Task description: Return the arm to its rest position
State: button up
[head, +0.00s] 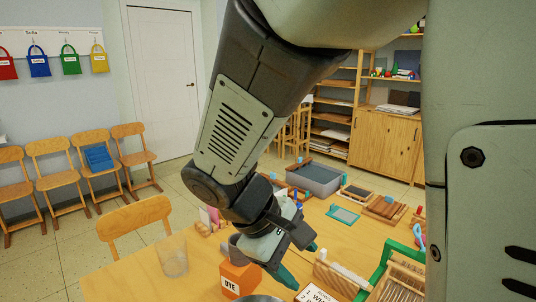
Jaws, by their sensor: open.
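My arm (236,135) reaches down from the top of the head view over the wooden table (125,280). My gripper (298,263) is at its lower end, with teal fingertips apart and nothing visible between them. It hangs just above the table items, to the right of an orange box marked DYE (239,279) and partly in front of it. How far the fingertips are above the table is hard to tell.
A clear cup (173,256) stands left on the table. A grey bin (315,179), a wooden rack (340,277), a green frame (388,258) and a metal bowl rim (262,298) crowd the right and front. Chairs (84,160) line the left wall.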

jog(key=s+d+r+m+t+y, duration=0.3)
jog(key=s+d+r+m+y, duration=0.3)
jog(key=s+r+m, duration=0.3)
notch_tip(320, 180, up, 2)
jog(key=shift+s+d+r+m+t, duration=0.1)
jog(key=shift+s+d+m+t, duration=0.25)
jog(key=shift+s, duration=0.4)
